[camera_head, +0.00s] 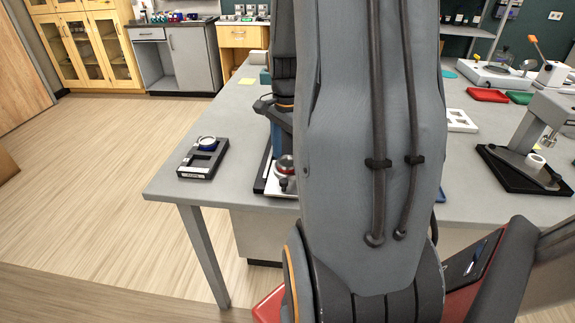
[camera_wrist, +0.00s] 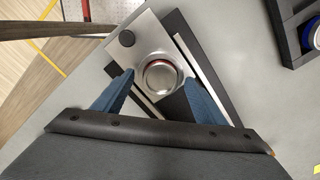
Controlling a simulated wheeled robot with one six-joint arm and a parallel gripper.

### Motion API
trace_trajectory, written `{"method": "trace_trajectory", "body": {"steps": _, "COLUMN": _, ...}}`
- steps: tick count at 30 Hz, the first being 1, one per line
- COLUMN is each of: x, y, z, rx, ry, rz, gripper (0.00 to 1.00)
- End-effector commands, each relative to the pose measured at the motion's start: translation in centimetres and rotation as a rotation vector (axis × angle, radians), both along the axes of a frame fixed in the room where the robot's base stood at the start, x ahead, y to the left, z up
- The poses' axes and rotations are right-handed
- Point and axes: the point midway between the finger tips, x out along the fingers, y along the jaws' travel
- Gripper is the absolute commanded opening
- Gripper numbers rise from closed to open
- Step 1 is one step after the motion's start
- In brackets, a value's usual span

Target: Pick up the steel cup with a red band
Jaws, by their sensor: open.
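The steel cup with a red band (camera_wrist: 160,76) shows from above in the wrist view, near the middle, its red edge visible at the far side. It stands on a silver plate with a dark base (camera_wrist: 138,48). My gripper (camera_wrist: 159,79) is open, with one blue finger to the left of the cup and one to the right; I cannot tell whether either touches it. In the head view the cup (camera_head: 285,168) is partly hidden by my arm, near the table's front edge.
A black holder (camera_head: 187,171) with a blue-and-white round item stands left of the cup on the grey table (camera_head: 166,188). A press-like device on a black base (camera_head: 515,176) stands at the right. Red and green pads (camera_head: 487,95) lie farther back.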

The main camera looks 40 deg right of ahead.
Motion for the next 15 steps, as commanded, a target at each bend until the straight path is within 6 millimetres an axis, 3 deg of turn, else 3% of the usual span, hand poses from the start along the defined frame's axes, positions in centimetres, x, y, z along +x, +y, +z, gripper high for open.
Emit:
{"method": "trace_trajectory", "body": {"steps": 7, "x": 0.0, "y": 0.0, "z": -0.14, "rx": 0.0, "ry": 0.0, "rz": 0.0, "gripper": 0.65}}
{"method": "trace_trajectory", "body": {"steps": 15, "x": 0.0, "y": -0.01, "z": -0.12, "rx": 0.0, "ry": 0.0, "rz": 0.0, "gripper": 0.2}}
